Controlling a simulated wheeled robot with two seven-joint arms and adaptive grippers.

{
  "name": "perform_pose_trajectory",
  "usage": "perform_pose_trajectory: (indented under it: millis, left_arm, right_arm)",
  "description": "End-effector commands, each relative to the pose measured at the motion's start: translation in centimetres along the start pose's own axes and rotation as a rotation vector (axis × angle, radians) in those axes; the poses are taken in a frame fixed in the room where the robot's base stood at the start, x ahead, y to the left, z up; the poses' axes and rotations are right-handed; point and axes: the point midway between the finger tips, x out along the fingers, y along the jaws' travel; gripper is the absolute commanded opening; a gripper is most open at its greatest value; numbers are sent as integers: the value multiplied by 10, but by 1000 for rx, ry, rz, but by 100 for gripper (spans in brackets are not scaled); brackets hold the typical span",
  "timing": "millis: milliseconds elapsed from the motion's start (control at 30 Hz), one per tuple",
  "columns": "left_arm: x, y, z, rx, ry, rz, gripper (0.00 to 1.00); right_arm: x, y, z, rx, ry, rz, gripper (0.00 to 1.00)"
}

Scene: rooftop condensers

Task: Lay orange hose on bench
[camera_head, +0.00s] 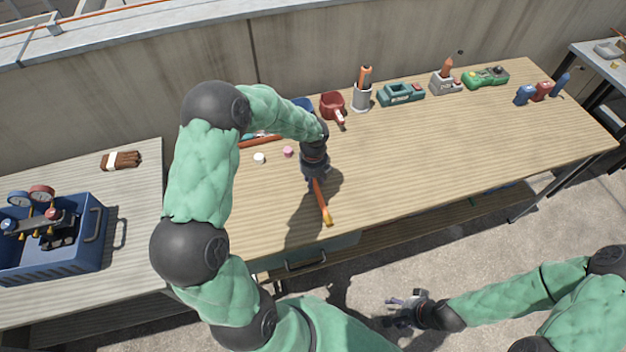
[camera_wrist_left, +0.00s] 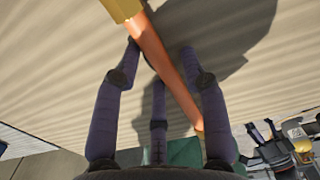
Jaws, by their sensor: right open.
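The orange hose (camera_head: 321,199) is a short, straight piece with a yellow-brass end, and it points toward the front edge of the wooden bench (camera_head: 450,150). My left gripper (camera_head: 312,178) is over the bench and has the hose between its fingers. In the left wrist view the hose (camera_wrist_left: 165,60) crosses between the fingers and looks tilted. Its brass end (camera_wrist_left: 120,8) is nearer the camera, and its other end is near the right finger. The finger contact is partly hidden. My right gripper (camera_head: 403,311) is open and empty, low over the floor in front of the bench.
A red scoop-like cup (camera_head: 333,105), a grey holder (camera_head: 362,98), a teal device (camera_head: 401,94) and a green device (camera_head: 486,77) stand along the back. A white cap (camera_head: 259,158) and a pink cap (camera_head: 288,151) lie left of my gripper. The bench's right front is clear.

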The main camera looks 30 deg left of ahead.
Motion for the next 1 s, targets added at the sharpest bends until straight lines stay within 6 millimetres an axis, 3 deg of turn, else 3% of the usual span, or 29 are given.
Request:
perform_pose_trajectory:
  millis: [300, 433, 800, 1000]
  left_arm:
    - [-1, 0, 0, 0, -1, -1, 48]
    - [-12, 0, 1, 0, -3, -2, 48]
    - [-82, -1, 0, 1, -3, -2, 48]
    - [-111, 0, 0, 0, -2, -1, 48]
  right_arm:
    - [0, 0, 0, 0, 0, 0, 58]
    - [-4, -2, 0, 0, 0, 0, 58]
    - [-30, -11, 1, 0, 0, 0, 58]
    - [-39, -14, 2, 0, 0, 0, 58]
